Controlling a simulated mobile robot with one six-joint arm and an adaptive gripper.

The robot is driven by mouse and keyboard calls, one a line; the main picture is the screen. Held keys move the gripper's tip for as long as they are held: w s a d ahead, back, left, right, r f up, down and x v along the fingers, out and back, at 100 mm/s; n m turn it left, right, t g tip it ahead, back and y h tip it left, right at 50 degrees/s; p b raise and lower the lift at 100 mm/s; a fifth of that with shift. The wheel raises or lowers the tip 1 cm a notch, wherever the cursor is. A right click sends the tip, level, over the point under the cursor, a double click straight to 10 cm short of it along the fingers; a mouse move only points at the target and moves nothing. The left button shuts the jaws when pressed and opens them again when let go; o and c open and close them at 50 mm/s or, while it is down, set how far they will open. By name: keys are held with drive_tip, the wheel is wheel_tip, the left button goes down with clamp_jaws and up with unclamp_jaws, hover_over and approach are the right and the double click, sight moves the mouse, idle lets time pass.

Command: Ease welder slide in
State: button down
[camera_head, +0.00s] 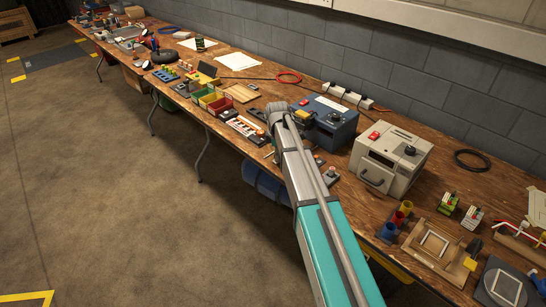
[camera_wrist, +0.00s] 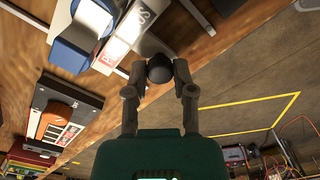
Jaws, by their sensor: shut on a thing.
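In the wrist view my gripper (camera_wrist: 159,72) has its two fingers on either side of a dark round knob (camera_wrist: 159,67) and is shut on it. The knob sits at the near end of a grey piece with a white label (camera_wrist: 128,30), close to the bench edge; this appears to be the welder slide. A blue part with a pale top (camera_wrist: 78,42) is beside it on the left. How far the slide is in cannot be told. In the head view my arm hides the gripper and the knob.
A blue box (camera_head: 327,124) and a beige box with a handle (camera_head: 394,158) stand on the wooden bench right of my arm. A dark unit with an orange switch (camera_wrist: 68,117) is left of my gripper. Open floor (camera_head: 110,170) lies in front of the bench.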

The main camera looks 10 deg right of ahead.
drive_tip(key=shift+w+d, duration=0.8)
drive_tip(key=shift+d, duration=0.3)
drive_tip(key=shift+w+d, duration=0.75)
drive_tip(key=shift+d, duration=0.3)
drive_tip(key=shift+w+d, duration=0.8)
drive_tip(key=shift+d, duration=0.3)
drive_tip(key=shift+c, duration=2.4)
unclamp_jaws()
drive_tip(key=shift+w, duration=0.1)
drive_tip(key=shift+o, duration=0.2)
drive_tip(key=shift+s+a, duration=0.1)
drive_tip(key=shift+s, duration=0.1)
drive_tip(key=shift+s+a, duration=1.05)
drive_tip(key=shift+a, duration=0.35)
drive_tip(key=shift+s+a, duration=1)
drive_tip(key=shift+a, duration=0.4)
drive_tip(key=shift+s+a, duration=1.05)
drive_tip(key=shift+a, duration=0.35)
drive_tip(key=shift+a+r, duration=0.1)
drive_tip(key=shift+a, duration=0.1)
drive_tip(key=shift+r+p, duration=6.9)
drive_tip(key=shift+p, duration=0.1)
drive_tip(key=s+d+m, duration=0.3)
drive_tip(key=s+m, duration=0.5)
drive_tip(key=s, duration=0.5)
drive_tip(key=shift+d+f+b, duration=0.25)
drive_tip(key=shift+f+b, duration=0.05)
